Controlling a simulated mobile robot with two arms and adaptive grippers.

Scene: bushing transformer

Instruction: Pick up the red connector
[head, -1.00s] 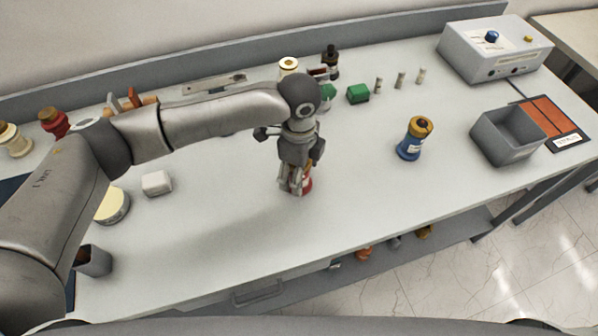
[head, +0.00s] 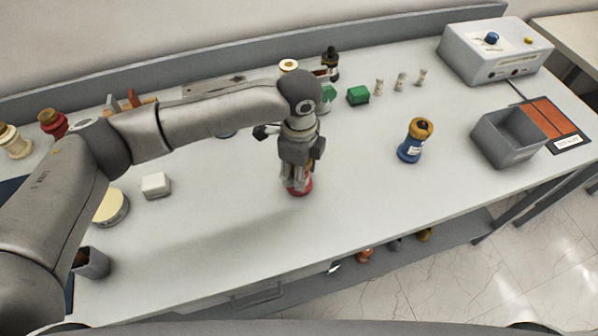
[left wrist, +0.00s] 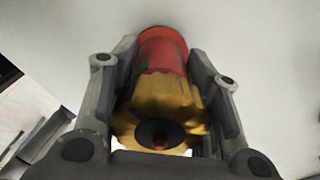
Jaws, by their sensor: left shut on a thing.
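The red connector (head: 301,189) stands on the white bench in the middle of the head view, mostly hidden by my left gripper (head: 297,180) above it. In the left wrist view the connector (left wrist: 163,47) shows a red body and a scalloped yellow-brown cap with a dark centre. The fingers of my left gripper (left wrist: 165,88) lie on both sides of it and are shut on it. The connector looks upright in the head view; whether its base touches the bench is hard to tell. My right gripper is not in view.
A blue connector (head: 409,150) with a brown cap stands to the right. Beyond it are a grey open bin (head: 491,149) and a grey control box (head: 465,55). A white block (head: 156,185) lies left. The bench around the red connector is clear.

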